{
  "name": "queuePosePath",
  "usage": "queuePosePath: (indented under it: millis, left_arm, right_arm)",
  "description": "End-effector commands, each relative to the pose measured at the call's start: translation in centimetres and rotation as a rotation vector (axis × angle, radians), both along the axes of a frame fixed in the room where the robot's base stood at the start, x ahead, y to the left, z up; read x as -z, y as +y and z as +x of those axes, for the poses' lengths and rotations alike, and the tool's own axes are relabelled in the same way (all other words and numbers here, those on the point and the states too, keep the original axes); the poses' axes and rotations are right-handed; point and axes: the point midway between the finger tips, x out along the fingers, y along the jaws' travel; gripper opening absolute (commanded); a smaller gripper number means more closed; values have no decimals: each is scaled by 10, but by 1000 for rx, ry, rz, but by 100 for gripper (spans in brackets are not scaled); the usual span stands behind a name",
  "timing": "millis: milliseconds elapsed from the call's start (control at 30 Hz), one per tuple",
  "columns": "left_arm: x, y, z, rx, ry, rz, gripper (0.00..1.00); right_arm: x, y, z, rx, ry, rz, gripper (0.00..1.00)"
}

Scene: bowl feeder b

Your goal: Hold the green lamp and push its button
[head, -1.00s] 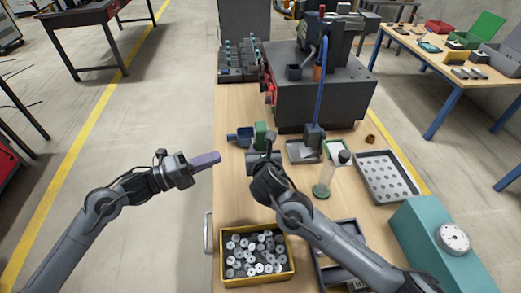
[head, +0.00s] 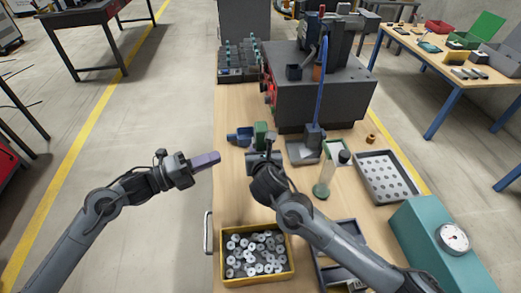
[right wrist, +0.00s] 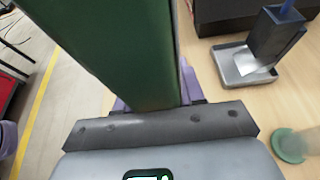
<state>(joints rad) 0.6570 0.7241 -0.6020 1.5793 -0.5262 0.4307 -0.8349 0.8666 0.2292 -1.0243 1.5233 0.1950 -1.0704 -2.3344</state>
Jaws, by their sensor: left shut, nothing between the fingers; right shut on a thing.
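The green lamp (head: 261,130) is at the middle of the wooden bench, just beyond my right gripper (head: 262,149). In the right wrist view the lamp (right wrist: 110,45) is a large dark green block rising between the purple fingers of my right gripper (right wrist: 155,98). That gripper is shut on the lamp. I cannot make out the lamp's button in either view. My left gripper (head: 206,161) is shut with nothing between its purple fingers. It hangs left of the bench edge, apart from the lamp.
A small blue part (head: 240,137) lies left of the lamp. A dark machine (head: 318,90) stands behind it. A clear bottle with a green base (head: 322,184), a perforated tray (head: 387,177) and a yellow box of washers (head: 256,281) surround my right arm.

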Motion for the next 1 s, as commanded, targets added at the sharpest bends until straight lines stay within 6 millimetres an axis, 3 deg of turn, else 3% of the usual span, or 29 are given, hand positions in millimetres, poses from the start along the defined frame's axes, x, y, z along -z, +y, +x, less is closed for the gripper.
queuePosePath:
  millis: [367, 833, 1000]
  left_arm:
    - [0, 1, 2, -17, -95, 48, 0]
    - [-40, 20, 36, -377, -826, 355, 0]
    - [-31, 26, 36, -542, -927, 414, 0]
  right_arm:
    - [-1, 0, 0, 0, -1, 0, 0]
    - [-1, 0, 0, 0, -1, 1, 0]
    - [-1, 0, 0, 0, -1, 1, 0]
